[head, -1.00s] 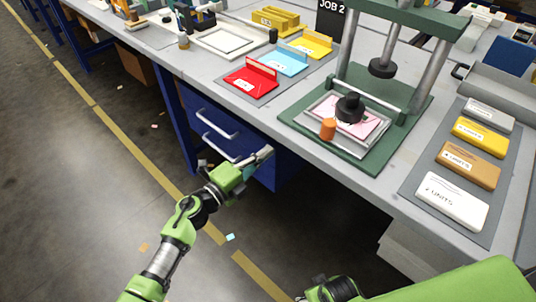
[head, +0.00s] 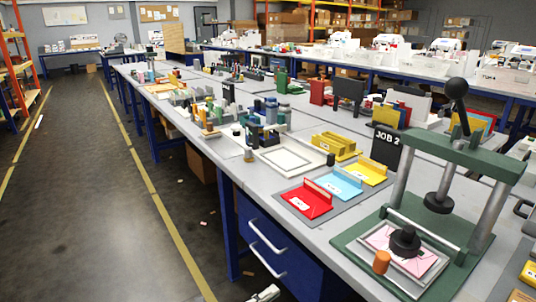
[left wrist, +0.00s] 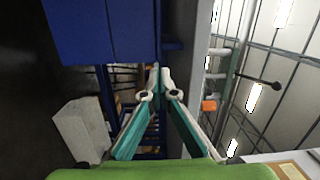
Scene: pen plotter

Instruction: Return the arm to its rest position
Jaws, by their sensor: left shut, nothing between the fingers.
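My left gripper (head: 265,293) shows only as a fingertip at the bottom edge of the head view, in front of the blue drawer cabinet (head: 272,245) and below the bench top. The rest of my left arm is out of that view. In the left wrist view my left gripper (left wrist: 159,78) has its two fingers together at the tips, with nothing between them. My right gripper is not in view.
The floor aisle (head: 90,220) at left is mostly clear.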

